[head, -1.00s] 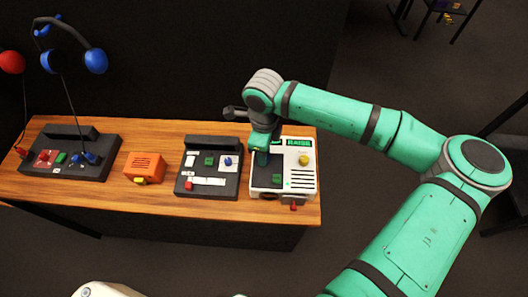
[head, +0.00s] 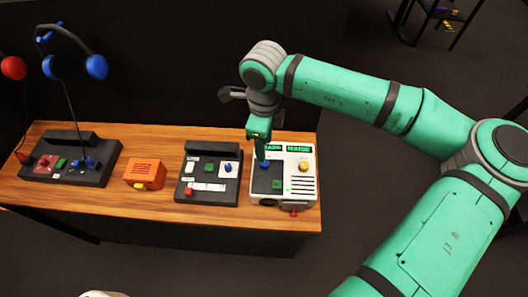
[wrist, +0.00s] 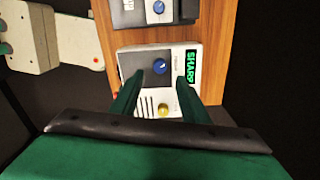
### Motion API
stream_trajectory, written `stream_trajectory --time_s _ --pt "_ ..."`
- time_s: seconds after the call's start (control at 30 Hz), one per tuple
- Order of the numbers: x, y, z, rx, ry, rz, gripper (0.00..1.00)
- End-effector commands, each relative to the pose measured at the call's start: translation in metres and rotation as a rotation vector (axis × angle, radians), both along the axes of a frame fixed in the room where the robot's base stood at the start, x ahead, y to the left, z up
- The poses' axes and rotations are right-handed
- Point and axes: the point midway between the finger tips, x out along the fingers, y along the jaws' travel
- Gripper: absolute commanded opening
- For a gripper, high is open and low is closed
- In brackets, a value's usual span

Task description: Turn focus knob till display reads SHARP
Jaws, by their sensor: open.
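The white panel box (head: 312,187) stands at the right end of the wooden table. A blue knob (head: 265,164) is on its dark plate, and it shows clearly in the wrist view (wrist: 160,66). Its label is too small to read.
A dark panel (head: 212,190), an orange box (head: 145,173) and another dark panel (head: 100,172) stand to the left.

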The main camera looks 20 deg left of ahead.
Motion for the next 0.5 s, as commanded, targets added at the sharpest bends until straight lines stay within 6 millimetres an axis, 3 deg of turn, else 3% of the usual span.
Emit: stream_trajectory --time_s 0.2,0.5 --pt "0.000 0.000 0.023 0.000 -0.002 0.000 0.41" --pt "0.000 0.000 0.028 0.001 0.000 0.000 0.41"
